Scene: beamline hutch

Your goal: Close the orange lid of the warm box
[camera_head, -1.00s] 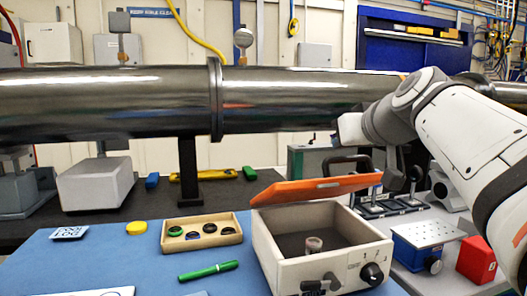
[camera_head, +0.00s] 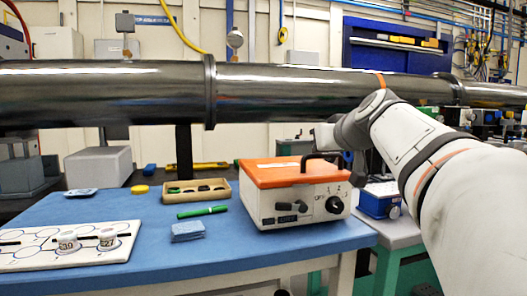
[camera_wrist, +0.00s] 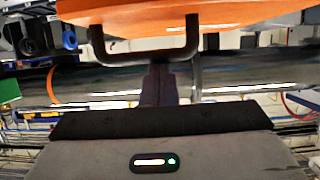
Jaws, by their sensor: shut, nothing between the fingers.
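The warm box (camera_head: 270,209) is a cream box with a black knob on the front, standing near the right end of the blue table. Its orange lid (camera_head: 262,176) lies flat across the top and hides the inside. A black handle (camera_head: 322,156) rises at the lid's right part. In the wrist view the orange lid (camera_wrist: 220,14) fills the top, with the handle (camera_wrist: 145,58) below it. My gripper (camera_wrist: 158,84) is shut and empty, its dark fingers close by the handle; I cannot tell whether they touch it. In the head view my wrist hides the fingers.
A wooden tray (camera_head: 218,197) of small round parts, a green pen (camera_head: 201,211) and a blue pad (camera_head: 188,232) lie left of the box. A white board with cups (camera_head: 40,258) is at the front left. A blue device (camera_head: 374,206) stands right. The steel pipe (camera_head: 290,92) runs behind.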

